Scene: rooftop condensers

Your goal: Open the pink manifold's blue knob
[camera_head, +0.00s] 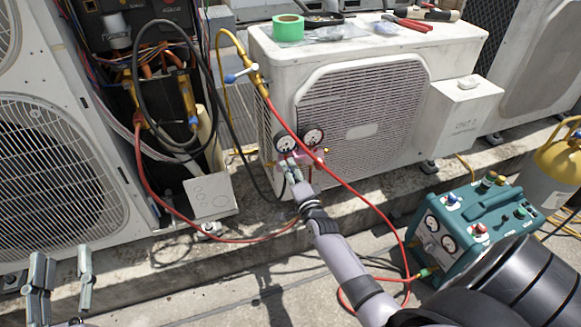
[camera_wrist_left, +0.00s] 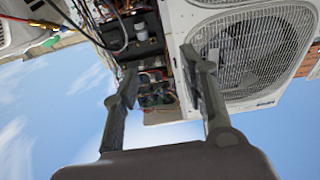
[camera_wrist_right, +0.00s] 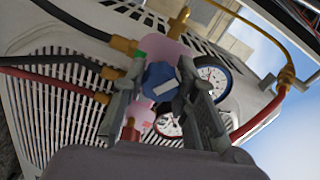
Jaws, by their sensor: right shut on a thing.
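The pink manifold (camera_head: 312,161) with two round gauges hangs in front of the white condenser's grille in the head view. In the right wrist view its pink body (camera_wrist_right: 172,52) fills the middle, with the blue knob (camera_wrist_right: 159,80) between my right gripper's fingers. My right gripper (camera_head: 291,168) is shut on the blue knob; its fingers also show in the right wrist view (camera_wrist_right: 160,92). In the head view the blue knob is hidden by the gripper. My left gripper (camera_head: 60,273) is open and empty at the lower left, far from the manifold.
Red hoses (camera_head: 355,185) and a dark hose (camera_head: 222,95) run from the manifold. A teal recovery machine (camera_head: 470,227) stands on the floor at right. An opened unit with wiring (camera_head: 160,90) stands at left. Green tape (camera_head: 288,27) and tools lie on the condenser's top (camera_head: 400,45).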

